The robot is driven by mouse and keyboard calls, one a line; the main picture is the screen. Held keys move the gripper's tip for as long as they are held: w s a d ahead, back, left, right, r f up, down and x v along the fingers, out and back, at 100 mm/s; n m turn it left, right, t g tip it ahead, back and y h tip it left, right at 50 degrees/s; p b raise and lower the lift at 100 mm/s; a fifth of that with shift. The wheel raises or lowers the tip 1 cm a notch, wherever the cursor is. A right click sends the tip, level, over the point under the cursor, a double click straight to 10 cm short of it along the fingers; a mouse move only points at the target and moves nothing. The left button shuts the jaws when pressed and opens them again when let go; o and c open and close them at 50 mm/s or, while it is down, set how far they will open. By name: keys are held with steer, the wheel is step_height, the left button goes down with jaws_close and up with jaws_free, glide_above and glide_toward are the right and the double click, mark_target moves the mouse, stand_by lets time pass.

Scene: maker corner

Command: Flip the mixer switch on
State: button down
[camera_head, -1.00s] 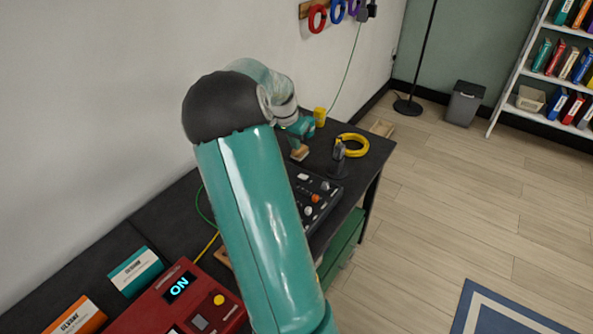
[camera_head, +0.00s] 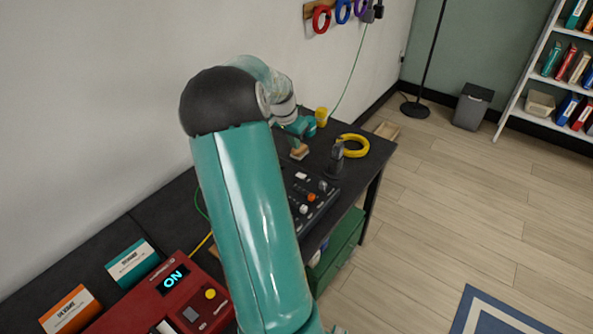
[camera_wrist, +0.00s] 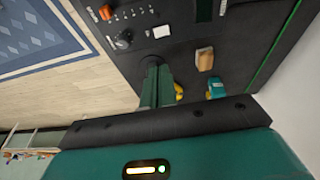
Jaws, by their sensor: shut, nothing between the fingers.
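The mixer (camera_head: 318,208) is a black panel with knobs on the dark bench, right of my arm in the head view, which hides part of it. It shows an orange knob (camera_head: 312,197) and a white rectangular piece (camera_head: 301,176). In the wrist view the mixer (camera_wrist: 185,20) is at the top, with a white piece (camera_wrist: 162,31) and a dark knob (camera_wrist: 122,40). I cannot tell whether its switch is on or off. My gripper (camera_wrist: 157,72) is shut and empty, over the bench beside the mixer; no contact shows. The head view does not show its fingertips clearly.
A red box (camera_head: 220,320) with a lit ON display stands at the front left, near two small boxes. A teal tool (camera_head: 300,127), a dark upright tool (camera_head: 337,155) and a yellow coil (camera_head: 355,146) stand beyond the mixer.

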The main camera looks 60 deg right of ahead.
steer(key=shift+s, duration=0.15)
glide_toward(304, 176)
steer(key=x, duration=0.5)
steer(key=shift+d+f, duration=0.15)
steer(key=shift+d, duration=0.2)
steer(key=shift+f, duration=0.55)
